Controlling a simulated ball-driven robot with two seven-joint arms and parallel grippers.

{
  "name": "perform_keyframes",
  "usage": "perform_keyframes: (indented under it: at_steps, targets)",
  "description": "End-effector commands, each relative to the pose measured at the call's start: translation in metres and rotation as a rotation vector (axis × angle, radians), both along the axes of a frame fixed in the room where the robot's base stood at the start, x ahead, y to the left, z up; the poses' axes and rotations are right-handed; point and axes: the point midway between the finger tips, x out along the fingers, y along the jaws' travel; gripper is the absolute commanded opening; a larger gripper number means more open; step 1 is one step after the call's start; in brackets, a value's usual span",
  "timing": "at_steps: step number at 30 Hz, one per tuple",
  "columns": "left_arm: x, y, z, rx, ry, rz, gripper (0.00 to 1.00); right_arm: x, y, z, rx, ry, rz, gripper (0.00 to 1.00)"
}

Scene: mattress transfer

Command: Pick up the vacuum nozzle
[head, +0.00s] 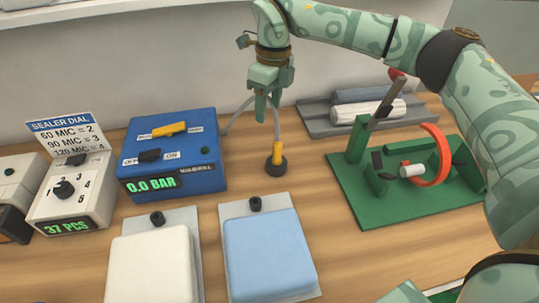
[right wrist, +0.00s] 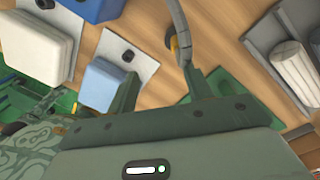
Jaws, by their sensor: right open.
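The vacuum nozzle (head: 276,160) has a yellow grip and a dark round cup, and stands upright on the wooden table. A grey hose (head: 236,116) runs to it from the blue pump box (head: 172,155), whose display reads 0.0 BAR. My right gripper (head: 262,112) is open and empty, above and slightly left of the nozzle in the head view. My left gripper is not seen.
A white mattress (head: 152,268) and a blue mattress (head: 268,255) lie in bags at the front. A green sealer stand (head: 400,192) with an orange ring is at right. A grey tray with rolls (head: 350,116) is behind. A sealer dial (head: 70,195) is at left.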

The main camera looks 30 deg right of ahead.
Motion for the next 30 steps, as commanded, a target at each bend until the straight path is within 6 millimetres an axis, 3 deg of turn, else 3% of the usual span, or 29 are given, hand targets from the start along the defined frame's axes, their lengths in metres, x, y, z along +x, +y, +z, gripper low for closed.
perform_keyframes:
  at_steps: [1, 4, 15, 23, 30]
  targets:
    - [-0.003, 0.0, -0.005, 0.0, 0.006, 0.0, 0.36, 0.002, -0.013, 0.002, -0.04, 0.002, -0.028, 0.51]
    - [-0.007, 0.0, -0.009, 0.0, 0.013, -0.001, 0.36, 0.001, -0.025, -0.002, -0.077, 0.01, -0.057, 0.51]
    - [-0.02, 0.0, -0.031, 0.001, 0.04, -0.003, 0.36, 0.001, -0.025, -0.086, -0.078, 0.013, -0.057, 0.51]
    - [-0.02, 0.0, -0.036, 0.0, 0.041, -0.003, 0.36, 0.001, -0.024, -0.105, -0.076, 0.008, -0.058, 0.51]
    - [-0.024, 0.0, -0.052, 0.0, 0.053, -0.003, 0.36, 0.002, -0.027, -0.144, -0.075, 0.012, -0.055, 0.51]
